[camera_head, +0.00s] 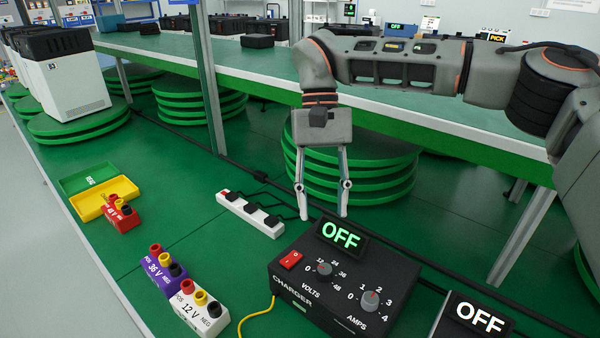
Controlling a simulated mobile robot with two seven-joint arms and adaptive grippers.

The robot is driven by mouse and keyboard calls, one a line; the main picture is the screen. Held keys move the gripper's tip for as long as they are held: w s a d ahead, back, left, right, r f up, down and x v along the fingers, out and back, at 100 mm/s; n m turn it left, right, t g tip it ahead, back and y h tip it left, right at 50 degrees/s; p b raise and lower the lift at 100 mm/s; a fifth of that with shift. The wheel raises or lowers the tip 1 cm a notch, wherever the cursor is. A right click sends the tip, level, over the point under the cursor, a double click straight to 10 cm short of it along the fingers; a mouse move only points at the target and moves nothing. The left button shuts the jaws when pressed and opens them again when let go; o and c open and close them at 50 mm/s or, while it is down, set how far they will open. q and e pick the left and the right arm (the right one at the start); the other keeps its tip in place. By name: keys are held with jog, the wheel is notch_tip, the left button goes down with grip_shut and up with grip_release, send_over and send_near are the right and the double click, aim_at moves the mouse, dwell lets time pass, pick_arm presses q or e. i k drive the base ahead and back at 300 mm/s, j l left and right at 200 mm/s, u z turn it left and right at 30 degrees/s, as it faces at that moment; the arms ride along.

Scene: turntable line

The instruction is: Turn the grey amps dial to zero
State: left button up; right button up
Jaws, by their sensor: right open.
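The grey amps dial (370,299) is on the sloping top of the black charger (300,298), at its right, with a scale from 0 to 4 around it. Its pointer is too small to read for certain. A volts dial (324,270) sits to its left on the same panel. My right gripper (322,214) points down with its two fingers apart and nothing between them. It is above and behind the charger, apart from the dial. My left gripper is not in view.
The charger has a red switch (290,260) and a display (341,236) reading OFF. A second OFF display (478,316) stands at the right. A power strip (250,213), a purple 36 V block (166,271) and a white 12 V block (199,309) are to the left.

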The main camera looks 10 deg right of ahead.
aim_at(370, 299)
jog(key=k+j, duration=0.2)
jog(key=k, duration=0.3)
jog(key=k+j, duration=0.2)
jog(key=k, duration=0.25)
jog(key=k+j, duration=0.2)
jog(key=k, duration=0.3)
